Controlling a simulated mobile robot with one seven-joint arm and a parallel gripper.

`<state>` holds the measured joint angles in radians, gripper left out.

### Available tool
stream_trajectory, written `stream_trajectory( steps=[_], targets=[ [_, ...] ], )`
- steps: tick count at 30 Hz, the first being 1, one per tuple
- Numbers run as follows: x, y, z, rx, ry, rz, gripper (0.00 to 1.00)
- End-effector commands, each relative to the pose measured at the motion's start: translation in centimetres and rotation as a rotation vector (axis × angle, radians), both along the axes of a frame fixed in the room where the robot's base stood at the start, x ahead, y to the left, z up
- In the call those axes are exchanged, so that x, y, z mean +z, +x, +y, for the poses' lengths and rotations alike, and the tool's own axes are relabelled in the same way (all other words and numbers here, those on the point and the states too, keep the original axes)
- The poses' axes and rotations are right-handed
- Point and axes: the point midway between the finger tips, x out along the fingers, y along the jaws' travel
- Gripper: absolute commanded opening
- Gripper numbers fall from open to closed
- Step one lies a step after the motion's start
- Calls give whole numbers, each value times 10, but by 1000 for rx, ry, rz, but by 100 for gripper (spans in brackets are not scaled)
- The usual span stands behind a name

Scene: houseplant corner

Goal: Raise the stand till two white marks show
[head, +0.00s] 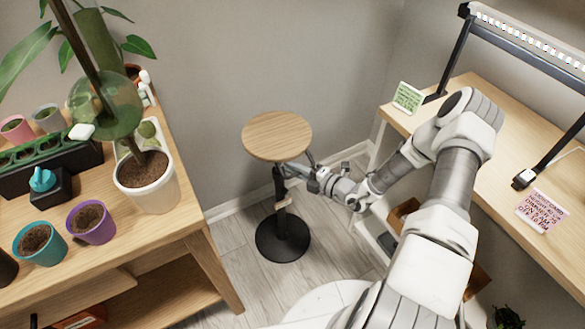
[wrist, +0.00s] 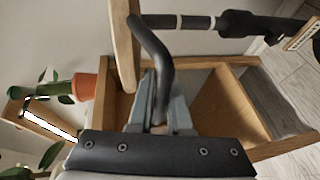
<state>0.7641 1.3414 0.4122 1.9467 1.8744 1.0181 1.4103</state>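The stand has a round wooden top (head: 277,135), a dark column and a round black base (head: 282,238). In the wrist view the top shows edge-on (wrist: 124,50), and the column (wrist: 195,22) runs sideways from it into a thicker black sleeve (wrist: 250,24). Two pale bands show on the thin part of the column. A bent black handle (wrist: 157,50) comes off just under the top. My gripper (head: 298,171) is at the stand's right side, below the top; its fingers (wrist: 160,95) are closed around the handle.
A wooden plant table (head: 222,265) with pots stands at the left. A wooden desk (head: 460,110) with a lamp and note cards is at the right. Floor is clear around the base.

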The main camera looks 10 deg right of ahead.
Motion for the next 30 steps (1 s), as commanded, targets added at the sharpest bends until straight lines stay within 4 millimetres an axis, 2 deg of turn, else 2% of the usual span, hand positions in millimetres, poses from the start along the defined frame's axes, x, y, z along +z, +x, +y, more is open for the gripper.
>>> stream_trajectory(
  steps=[10,14,20,30],
  targets=[
    [-1,-1,-1,0,-1,2,27],
    [1,-7,-7,-1,-1,3,27],
    [10,-36,-32,-4,-2,4,27],
    [26,-97,-86,-5,-4,3,27]
  ],
)
